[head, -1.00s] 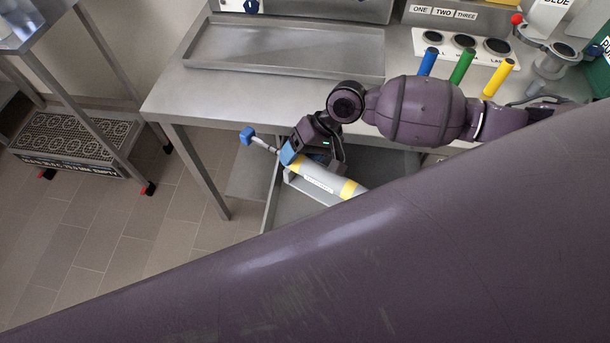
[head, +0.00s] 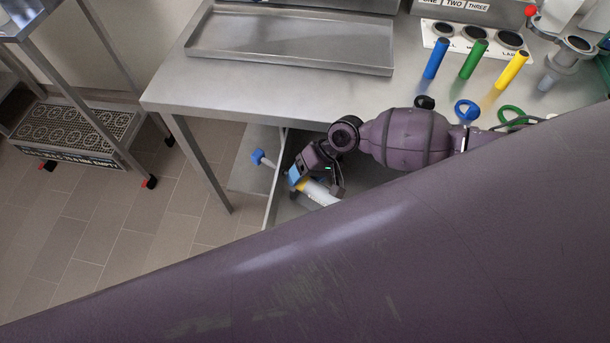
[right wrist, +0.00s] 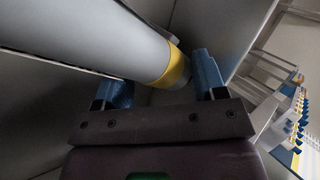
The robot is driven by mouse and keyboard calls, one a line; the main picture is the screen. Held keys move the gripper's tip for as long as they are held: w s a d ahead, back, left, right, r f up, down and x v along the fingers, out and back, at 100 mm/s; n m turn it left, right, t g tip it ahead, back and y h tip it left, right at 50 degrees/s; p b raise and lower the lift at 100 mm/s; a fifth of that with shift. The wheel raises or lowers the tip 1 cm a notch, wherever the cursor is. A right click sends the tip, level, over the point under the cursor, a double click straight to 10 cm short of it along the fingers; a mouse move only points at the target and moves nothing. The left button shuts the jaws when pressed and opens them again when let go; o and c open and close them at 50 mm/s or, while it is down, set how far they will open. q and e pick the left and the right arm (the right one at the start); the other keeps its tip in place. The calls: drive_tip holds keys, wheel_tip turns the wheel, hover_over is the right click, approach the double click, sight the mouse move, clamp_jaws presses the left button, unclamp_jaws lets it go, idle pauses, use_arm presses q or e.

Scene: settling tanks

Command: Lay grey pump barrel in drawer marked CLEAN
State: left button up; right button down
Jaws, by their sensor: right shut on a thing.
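The grey pump barrel (head: 319,194) has yellow bands and a blue-ended rod (head: 258,157). In the head view it slants down to the right, its lower end hidden behind a purple part of my own body. My right gripper (head: 295,178) is shut on it near the rod end. In the right wrist view the barrel (right wrist: 125,40) and its yellow band lie between the blue fingers (right wrist: 162,88). The barrel is in an open drawer (head: 277,180) under the table; I cannot tell whether it touches the bottom. No CLEAN mark is readable. My left gripper is not seen.
The steel table (head: 290,95) edge overhangs the drawer close to my right arm. On the table are a shallow tray (head: 290,40) and blue, green and yellow cylinders (head: 473,60).

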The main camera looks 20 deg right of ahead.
drive_tip(key=shift+c, duration=0.8)
unclamp_jaws()
drive_tip(key=shift+d+r, duration=0.25)
drive_tip(key=shift+r, duration=0.1)
drive_tip(key=p+v, duration=0.1)
drive_tip(key=v, duration=1)
